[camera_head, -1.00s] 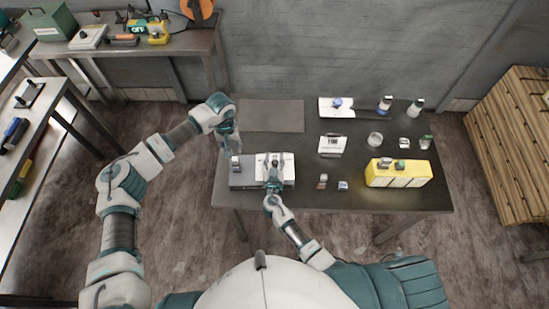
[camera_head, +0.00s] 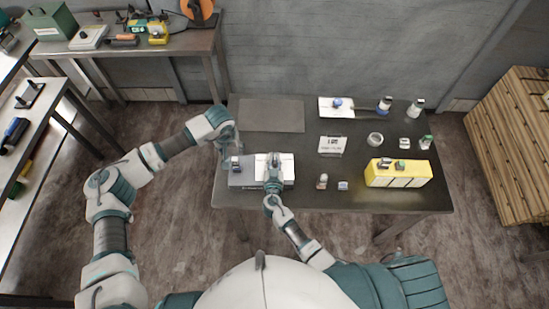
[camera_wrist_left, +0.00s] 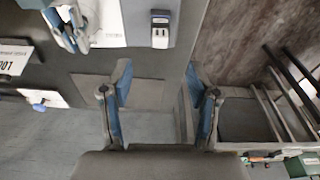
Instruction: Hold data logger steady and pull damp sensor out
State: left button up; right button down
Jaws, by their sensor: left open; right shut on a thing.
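The data logger (camera_head: 287,168), a white box, sits at the front left of the dark table. My right gripper (camera_head: 273,164) is shut on a part at its top; its fingers hide what they hold. It also shows at the upper left of the left wrist view (camera_wrist_left: 72,28). A small dark-and-white block, which looks like the damp sensor (camera_head: 236,163), stands on the grey area left of the white box; it also shows in the left wrist view (camera_wrist_left: 160,30). My left gripper (camera_wrist_left: 160,82) is open and empty, its fingers apart from this block. In the head view it hangs just behind the block.
A dark mat (camera_head: 271,115) lies behind on the table (camera_head: 300,199). To the right are a white label card (camera_head: 332,146), a yellow box (camera_head: 398,181), a roll-like ring (camera_head: 375,139) and several small bottles and blocks. A side bench (camera_head: 185,43) stands at the back left.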

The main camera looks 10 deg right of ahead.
aim_at(236, 162)
pick_arm(q)
jog(key=f, duration=0.3)
jog(key=w+f, duration=0.1)
jog(key=f, duration=0.7)
jog(key=shift+w+d+f, duration=0.1)
jog(key=shift+w+f, duration=0.15)
jog(key=shift+w, duration=0.1)
grip_shut()
